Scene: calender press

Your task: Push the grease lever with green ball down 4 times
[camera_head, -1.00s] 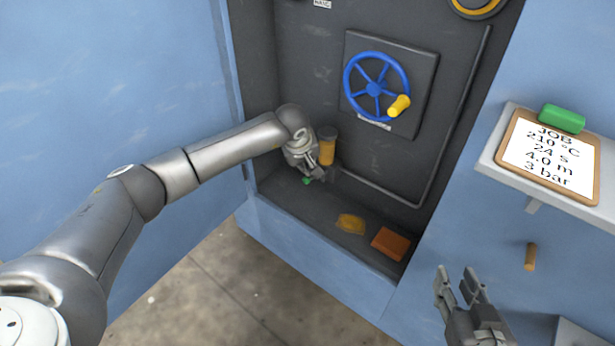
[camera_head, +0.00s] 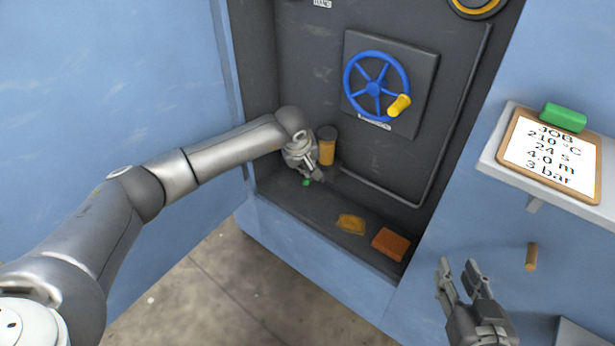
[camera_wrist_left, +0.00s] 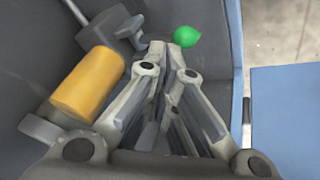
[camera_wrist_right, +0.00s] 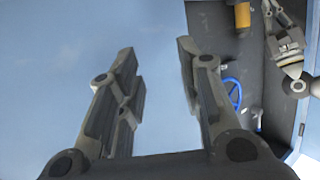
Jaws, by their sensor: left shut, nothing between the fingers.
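The green ball (camera_head: 306,182) of the grease lever shows low in the dark recess, just below my left gripper (camera_head: 314,177). In the left wrist view the green ball (camera_wrist_left: 187,37) is right at the tips of my left gripper (camera_wrist_left: 170,46), which is shut with nothing between its fingers. The fingertips overlap the ball's left edge in that view; I cannot tell whether they touch it. The lever's arm is mostly hidden behind the gripper. The amber grease cylinder (camera_head: 327,150) stands beside the gripper. My right gripper (camera_head: 459,270) is open and empty, in front of the blue panel at the lower right.
A blue handwheel (camera_head: 377,87) with a yellow knob is on the back wall. A yellow-brown patch (camera_head: 351,223) and an orange block (camera_head: 391,243) lie on the recess floor. A clipboard (camera_head: 549,155) rests on a shelf at the right, above a wooden peg (camera_head: 531,257).

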